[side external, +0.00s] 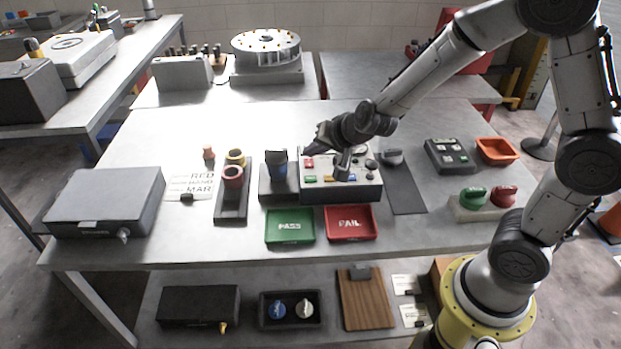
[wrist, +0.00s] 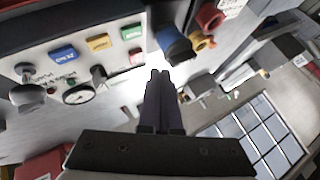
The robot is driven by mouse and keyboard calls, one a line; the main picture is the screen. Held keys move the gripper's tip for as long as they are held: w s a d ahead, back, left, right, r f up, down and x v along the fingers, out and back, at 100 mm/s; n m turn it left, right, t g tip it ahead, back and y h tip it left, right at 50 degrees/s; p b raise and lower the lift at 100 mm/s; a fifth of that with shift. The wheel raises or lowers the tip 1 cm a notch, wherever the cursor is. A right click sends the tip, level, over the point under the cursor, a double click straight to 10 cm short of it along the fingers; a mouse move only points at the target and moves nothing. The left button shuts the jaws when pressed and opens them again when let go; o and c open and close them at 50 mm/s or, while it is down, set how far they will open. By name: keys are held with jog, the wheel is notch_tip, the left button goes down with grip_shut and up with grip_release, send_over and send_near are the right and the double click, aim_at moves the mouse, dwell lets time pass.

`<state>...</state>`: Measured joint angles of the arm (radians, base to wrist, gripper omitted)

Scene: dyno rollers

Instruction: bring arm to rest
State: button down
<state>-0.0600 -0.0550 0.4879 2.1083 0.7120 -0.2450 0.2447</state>
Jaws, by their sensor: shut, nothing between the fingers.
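My gripper (side external: 309,147) is shut and empty. In the side external view it hangs above the back left part of the control box (side external: 341,193), apart from the table. In the wrist view my gripper (wrist: 160,73) points away from the camera with its fingers together. The control box (wrist: 75,60) shows there at upper left, with blue, yellow and green buttons, a gauge and knobs. A dark blue roller (side external: 276,164) stands in a dark holder just left of the box. It also shows in the wrist view (wrist: 175,45), close beyond the fingertips.
The green PASS tray (side external: 289,241) and red FAIL tray (side external: 350,238) lie in front of the box. A dark rack (side external: 231,213) with red and yellow rollers stands to the left. A grey case (side external: 106,198) sits at far left. The table's back left is clear.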

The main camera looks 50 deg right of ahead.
jog(key=s+a+r+n+t+y, duration=0.1)
jog(key=s+r+n, duration=0.15)
jog(key=r, duration=0.55)
jog(key=s+a+r+n+t+y, duration=0.15)
jog(key=s+r, duration=0.25)
jog(key=r, duration=0.4)
jog(key=s+f+n+g, duration=0.2)
jog(key=s+n+g, duration=0.1)
jog(key=s, duration=0.7)
jog(key=s+d+f+n+g+h, duration=0.1)
jog(key=s+f+n+g, duration=0.2)
jog(key=s, duration=0.7)
jog(key=shift+s+d+n, duration=0.3)
jog(key=shift+s+n, duration=0.1)
